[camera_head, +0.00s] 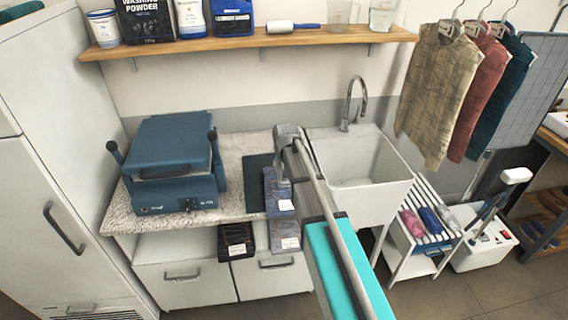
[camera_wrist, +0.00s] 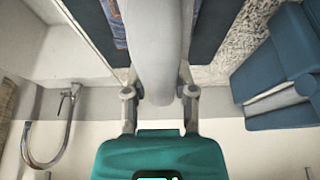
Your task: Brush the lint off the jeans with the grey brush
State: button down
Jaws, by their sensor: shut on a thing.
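The jeans (camera_head: 277,205) lie folded on a dark mat on the speckled counter, left of the sink. My arm covers part of them in the head view. A strip of blue denim (camera_wrist: 115,22) also shows in the wrist view, beside the held brush. My gripper (camera_wrist: 160,84) is shut on the grey brush (camera_wrist: 159,35), a smooth, pale grey shape between its two fingers. The brush is over the jeans and mat; its bristle side is hidden, and I cannot tell whether it touches the cloth. No lint can be made out.
A blue press (camera_head: 175,165) stands left on the counter (camera_head: 232,150). A white sink (camera_head: 370,185) with a tall tap (camera_head: 350,100) is right. A wooden shelf (camera_head: 250,42) runs above, and shirts (camera_head: 440,95) hang at the right. More folded garments (camera_head: 236,238) sit below the counter.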

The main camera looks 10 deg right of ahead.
jog(key=shift+r+p, duration=0.5)
jog(key=shift+r, duration=0.3)
